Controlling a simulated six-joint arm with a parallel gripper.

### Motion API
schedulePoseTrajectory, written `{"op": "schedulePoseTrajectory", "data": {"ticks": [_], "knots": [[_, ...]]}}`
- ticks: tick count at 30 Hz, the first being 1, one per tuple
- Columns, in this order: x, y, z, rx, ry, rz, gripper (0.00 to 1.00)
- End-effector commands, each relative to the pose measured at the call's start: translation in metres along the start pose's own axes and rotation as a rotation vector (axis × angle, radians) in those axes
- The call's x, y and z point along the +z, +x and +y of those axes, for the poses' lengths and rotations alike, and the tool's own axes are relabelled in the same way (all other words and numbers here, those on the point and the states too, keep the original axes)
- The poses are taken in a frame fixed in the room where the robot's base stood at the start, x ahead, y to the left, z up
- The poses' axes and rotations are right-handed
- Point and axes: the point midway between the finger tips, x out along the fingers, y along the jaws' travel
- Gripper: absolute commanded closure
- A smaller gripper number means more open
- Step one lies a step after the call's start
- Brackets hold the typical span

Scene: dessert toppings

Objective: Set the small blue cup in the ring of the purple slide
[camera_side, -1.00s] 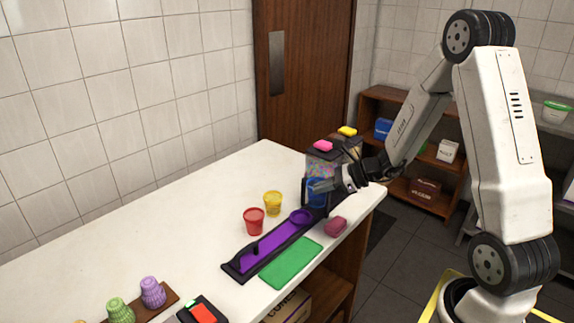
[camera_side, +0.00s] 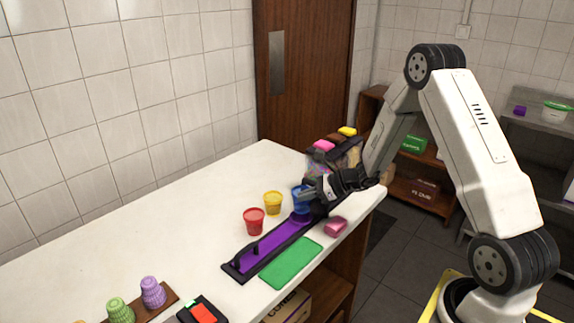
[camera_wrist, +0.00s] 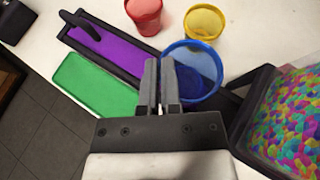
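The small blue cup (camera_side: 299,202) is at the far end of the purple slide (camera_side: 262,248), over the place of its ring. It also shows in the wrist view (camera_wrist: 205,62), open end up and empty-looking. My gripper (camera_side: 309,191) comes from the right, and in the wrist view its two fingers (camera_wrist: 160,65) are close together with the cup's near wall between them. The cup and gripper hide most of the ring, so I cannot tell whether the cup rests in it or is just above.
A red cup (camera_side: 254,221) and a yellow cup (camera_side: 272,203) stand left of the slide. A topping dispenser (camera_wrist: 290,115) stands close behind my gripper.

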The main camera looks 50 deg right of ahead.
Motion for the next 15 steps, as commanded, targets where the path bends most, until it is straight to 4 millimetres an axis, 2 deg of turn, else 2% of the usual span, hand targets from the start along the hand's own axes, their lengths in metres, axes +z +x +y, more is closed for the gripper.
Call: {"op": "schedulePoseTrajectory", "data": {"ticks": [5,15], "knots": [[-0.005,0.007,-0.004,0.001,0.0,0.0,1.0],[-0.03,0.019,-0.002,0.001,0.001,-0.001,1.0]]}}
